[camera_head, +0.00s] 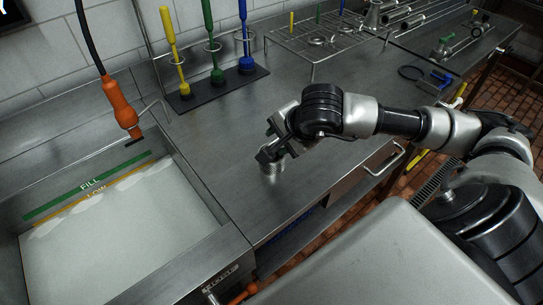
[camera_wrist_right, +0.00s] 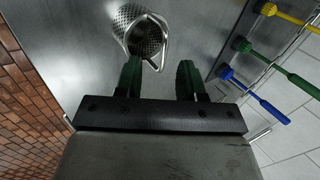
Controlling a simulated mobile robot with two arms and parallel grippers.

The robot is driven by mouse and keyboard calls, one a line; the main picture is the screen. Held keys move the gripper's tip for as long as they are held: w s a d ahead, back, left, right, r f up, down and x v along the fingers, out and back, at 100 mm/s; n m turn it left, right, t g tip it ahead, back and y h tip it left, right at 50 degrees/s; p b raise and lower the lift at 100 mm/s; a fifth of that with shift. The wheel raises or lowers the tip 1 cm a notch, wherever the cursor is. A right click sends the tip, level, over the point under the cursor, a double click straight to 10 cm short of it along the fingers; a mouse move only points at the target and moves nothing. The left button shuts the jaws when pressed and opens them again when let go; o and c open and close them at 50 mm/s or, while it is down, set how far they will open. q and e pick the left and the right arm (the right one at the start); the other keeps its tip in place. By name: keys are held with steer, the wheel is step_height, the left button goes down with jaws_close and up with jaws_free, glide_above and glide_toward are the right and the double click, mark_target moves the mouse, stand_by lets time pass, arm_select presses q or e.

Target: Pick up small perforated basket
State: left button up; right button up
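The small perforated basket (camera_head: 272,171) is a shiny metal cup standing on the steel counter, partly hidden under my right gripper (camera_head: 270,147) in the head view. In the right wrist view the basket (camera_wrist_right: 132,20) shows its round opening, holes inside and a wire loop handle. My right gripper (camera_wrist_right: 159,66) is open, with green-dark fingers apart and nothing held. The handle loop reaches down close to the left-hand finger in that view; I cannot tell whether they touch. My left gripper is not in view.
A sink (camera_head: 120,245) with pale liquid lies at left, below a hanging orange handle (camera_head: 122,105). A dark rack (camera_head: 217,88) with yellow, green and blue brushes stands at the wall. A wire rack (camera_head: 325,40) is behind. The counter between is clear.

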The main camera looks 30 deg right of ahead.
mark_target(272, 143)
steer(key=p+x, duration=0.1)
steer(key=x, duration=0.2)
steer(key=shift+w+a+f, duration=0.15)
steer(key=shift+w+a, duration=0.05)
steer(key=shift+w, duration=0.2)
steer(key=shift+w+f+p, duration=0.25)
steer(key=shift+f+p, duration=0.05)
steer(key=shift+f, duration=0.15)
jaws_close()
